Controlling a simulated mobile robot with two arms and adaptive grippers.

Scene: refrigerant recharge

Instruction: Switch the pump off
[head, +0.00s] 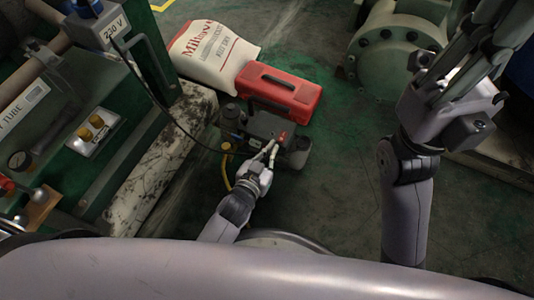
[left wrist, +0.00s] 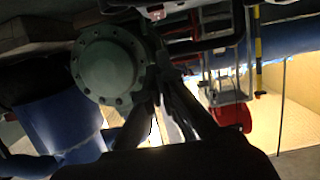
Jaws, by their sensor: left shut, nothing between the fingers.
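The pump (head: 262,122) is a dark grey unit on the floor near the middle of the head view. A small red switch (head: 283,136) shows on its top. My left gripper (head: 272,148) is shut and empty, with its fingertips at the pump's near side, close to the red switch. I cannot tell whether they touch it. In the left wrist view the dark fingers (left wrist: 165,115) show in the lower middle; the pump is not recognisable there. My right gripper (head: 465,70) is raised at the upper right, away from the pump; its finger opening is unclear.
A red toolbox (head: 278,92) and a white printed sack (head: 212,55) lie behind the pump. A green machine with gauges (head: 62,150) stands left. A green flanged casing (head: 395,45) stands at the back right. A dark hose and a yellow hose (head: 226,170) run beside the pump.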

